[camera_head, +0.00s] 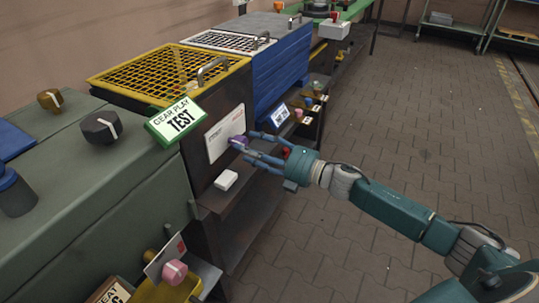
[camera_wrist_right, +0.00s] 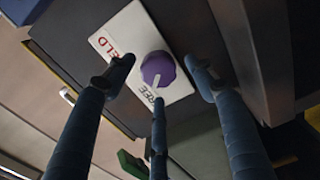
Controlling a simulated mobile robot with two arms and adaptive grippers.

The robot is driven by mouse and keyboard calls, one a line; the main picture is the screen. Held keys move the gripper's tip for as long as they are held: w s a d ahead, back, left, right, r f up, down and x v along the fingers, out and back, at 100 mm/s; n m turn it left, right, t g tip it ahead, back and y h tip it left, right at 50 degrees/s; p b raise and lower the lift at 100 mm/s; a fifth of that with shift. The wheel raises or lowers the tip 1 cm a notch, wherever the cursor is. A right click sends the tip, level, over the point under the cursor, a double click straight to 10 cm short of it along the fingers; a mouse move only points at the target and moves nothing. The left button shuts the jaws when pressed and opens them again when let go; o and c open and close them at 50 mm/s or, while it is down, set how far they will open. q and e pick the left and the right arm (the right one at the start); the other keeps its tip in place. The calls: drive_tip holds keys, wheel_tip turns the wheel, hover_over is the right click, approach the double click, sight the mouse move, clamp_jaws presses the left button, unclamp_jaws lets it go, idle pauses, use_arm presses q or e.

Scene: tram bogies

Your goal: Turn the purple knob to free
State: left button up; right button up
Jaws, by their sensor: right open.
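The purple knob (camera_head: 238,142) sits on a white plate (camera_head: 226,134) on the dark front of the yellow-topped cabinet. In the right wrist view the purple knob (camera_wrist_right: 157,68) has a white pointer directed down, near the printed word FREE (camera_wrist_right: 148,93). A red word, partly hidden by a finger, is at the plate's upper left. My right gripper (camera_head: 249,147) is open at the knob. In the wrist view its blue fingers spread left, right and below the knob, with visible gaps; contact cannot be told. My left gripper is out of view.
A small white box (camera_head: 226,180) sits below the knob. A green-grey cabinet (camera_head: 105,190) with a black knob (camera_head: 102,127) is at left. Paved floor (camera_head: 420,130) is open at right.

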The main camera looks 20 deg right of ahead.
drive_tip(key=v, duration=0.9)
